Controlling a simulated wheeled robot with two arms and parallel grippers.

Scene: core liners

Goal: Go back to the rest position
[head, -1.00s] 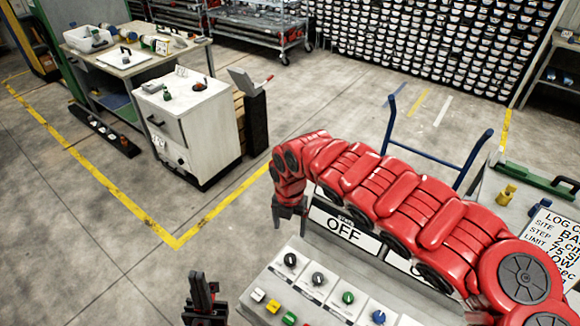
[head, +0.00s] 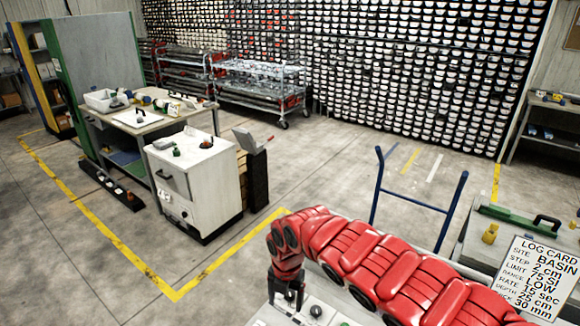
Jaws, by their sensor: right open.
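My right arm (head: 375,262) is red and reaches in from the lower right. Its dark right gripper (head: 287,298) points down, with its two fingers apart and nothing seen between them. It overlaps the back left part of a grey control panel (head: 268,317) at the bottom edge; I cannot tell how far above the panel it is. A dark knob (head: 315,311) shows just right of the fingers. Most of the panel is cut off or hidden by my arm. My left gripper is out of the picture.
A blue tube handle (head: 375,190) rises behind my right arm. A log card (head: 535,280) and a yellow object (head: 490,234) are at the right. A white cabinet (head: 205,195) stands at the left. The floor (head: 330,170) between is clear.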

